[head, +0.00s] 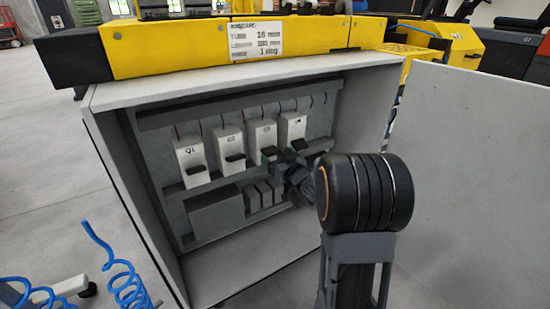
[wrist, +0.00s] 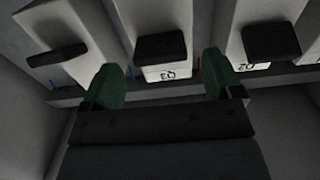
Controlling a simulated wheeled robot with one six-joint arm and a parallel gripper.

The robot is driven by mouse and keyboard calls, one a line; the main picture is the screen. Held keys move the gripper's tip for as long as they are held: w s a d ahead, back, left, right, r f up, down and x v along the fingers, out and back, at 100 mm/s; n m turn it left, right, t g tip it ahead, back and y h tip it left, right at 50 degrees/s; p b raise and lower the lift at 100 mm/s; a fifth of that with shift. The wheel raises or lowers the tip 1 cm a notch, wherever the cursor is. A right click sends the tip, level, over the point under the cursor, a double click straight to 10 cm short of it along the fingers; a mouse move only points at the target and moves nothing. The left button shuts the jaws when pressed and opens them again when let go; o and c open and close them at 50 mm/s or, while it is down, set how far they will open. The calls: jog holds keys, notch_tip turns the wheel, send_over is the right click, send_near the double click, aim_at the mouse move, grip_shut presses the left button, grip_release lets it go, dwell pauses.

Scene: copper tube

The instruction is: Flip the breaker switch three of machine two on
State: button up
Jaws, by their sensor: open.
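The open grey cabinet (head: 318,235) holds a row of white breakers with black levers. Breaker three, labelled Q3 (head: 262,132), is third from the left in the head view. In the wrist view it appears inverted, with its label (wrist: 167,73) and black lever (wrist: 160,47) in the gap between my fingertips. My gripper (wrist: 161,80) is open, its green fingers on either side below the lever. No contact is clear. In the head view my gripper (head: 283,165) is inside the cabinet near Q3, partly hidden by my arm.
Breaker Q2 (wrist: 268,42) is right of Q3 in the wrist view; breaker Q4 (wrist: 65,30) is left. Breaker Q1 (head: 190,155) is far left in the head view. The cabinet's side walls and open door (head: 470,170) bound the space.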

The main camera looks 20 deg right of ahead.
jog(key=shift+w+a, duration=0.1)
jog(key=shift+w, duration=0.85)
